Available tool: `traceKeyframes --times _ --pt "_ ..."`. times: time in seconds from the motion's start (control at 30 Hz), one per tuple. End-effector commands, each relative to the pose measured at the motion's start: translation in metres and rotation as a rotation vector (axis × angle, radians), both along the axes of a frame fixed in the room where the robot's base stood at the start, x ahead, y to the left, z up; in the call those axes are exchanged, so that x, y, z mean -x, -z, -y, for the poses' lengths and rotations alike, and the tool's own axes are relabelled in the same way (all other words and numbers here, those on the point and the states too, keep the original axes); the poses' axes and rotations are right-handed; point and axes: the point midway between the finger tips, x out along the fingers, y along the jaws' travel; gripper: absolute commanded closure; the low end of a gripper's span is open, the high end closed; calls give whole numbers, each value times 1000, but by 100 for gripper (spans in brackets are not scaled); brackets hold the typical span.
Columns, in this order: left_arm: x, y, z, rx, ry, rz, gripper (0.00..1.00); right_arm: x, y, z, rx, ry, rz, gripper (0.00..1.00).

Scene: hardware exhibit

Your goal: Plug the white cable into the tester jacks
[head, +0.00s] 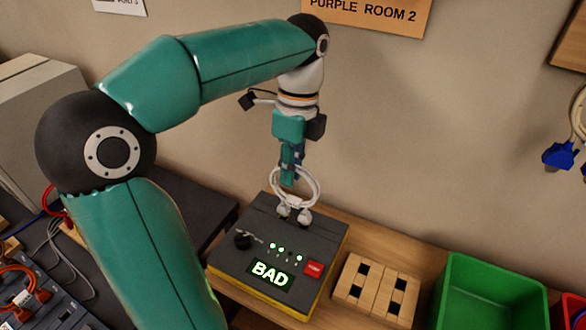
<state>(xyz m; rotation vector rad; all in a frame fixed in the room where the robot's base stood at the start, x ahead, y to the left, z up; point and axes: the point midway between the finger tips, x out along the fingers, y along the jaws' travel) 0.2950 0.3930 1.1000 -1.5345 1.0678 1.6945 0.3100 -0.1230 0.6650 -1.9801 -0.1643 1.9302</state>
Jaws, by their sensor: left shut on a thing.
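The white cable (318,191) is a coiled loop with two pale plug ends (294,214) hanging below it. My left gripper (287,180) points down and is shut on the cable's coil. The tester (229,265) is a dark box with a yellow lower edge, on the wooden bench below the gripper. Its lit display (270,273) reads BAD, with small lights above it and a red button (313,268) at the right. The plugs are at the tester's back part; I cannot tell whether they touch it or sit in the jacks, which are hidden. My right gripper is not in view.
A wooden block with dark square holes (369,287) stands right of the tester. A green bin (490,292) is farther right. Blue-ended cables (558,155) hang at the right wall. Dark equipment with orange cables (25,290) fills the lower left.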

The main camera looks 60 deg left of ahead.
Motion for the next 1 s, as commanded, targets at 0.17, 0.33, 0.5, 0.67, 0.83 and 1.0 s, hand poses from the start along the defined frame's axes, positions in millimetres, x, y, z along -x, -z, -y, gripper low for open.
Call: traceKeyframes --times 0.17,0.33,0.5,0.67,0.83,1.0 --pt "0 2 0 0 0 0 100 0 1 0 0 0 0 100" --pt "0 5 0 0 0 -1 100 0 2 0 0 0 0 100" --pt "0 7 0 0 0 -1 100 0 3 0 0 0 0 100" --pt "0 7 0 0 0 -1 100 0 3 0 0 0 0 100" --pt "0 7 0 0 0 0 100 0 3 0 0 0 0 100" --pt "0 6 0 -3 -1 4 100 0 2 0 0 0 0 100"
